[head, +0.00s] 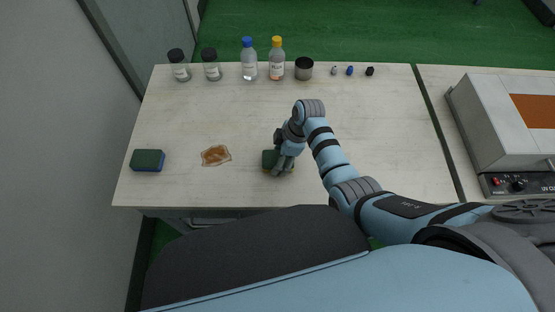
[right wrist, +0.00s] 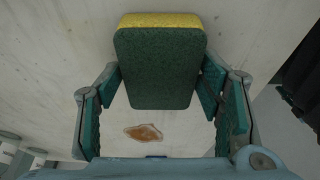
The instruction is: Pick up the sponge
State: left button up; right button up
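A green and yellow sponge (right wrist: 160,70) sits between the fingertips of my right gripper (right wrist: 162,82) in the right wrist view. Both finger pads press on its sides, so the gripper is shut on it. In the head view, the same sponge (head: 268,160) shows as a dark green patch, partly hidden by my right gripper (head: 283,162), near the table's front edge. It looks much nearer the wrist camera than the table surface does. A second sponge, green and blue (head: 147,160), lies at the table's left end. My left gripper is not in view.
A brown stain (head: 216,155) lies on the pale table (head: 240,120) between the sponges. A grey device (head: 505,125) stands right.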

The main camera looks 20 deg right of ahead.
jog(key=shift+c, duration=0.9)
jog(key=shift+r, duration=0.25)
notch_tip(320, 180, up, 20)
jog(key=p, duration=0.6)
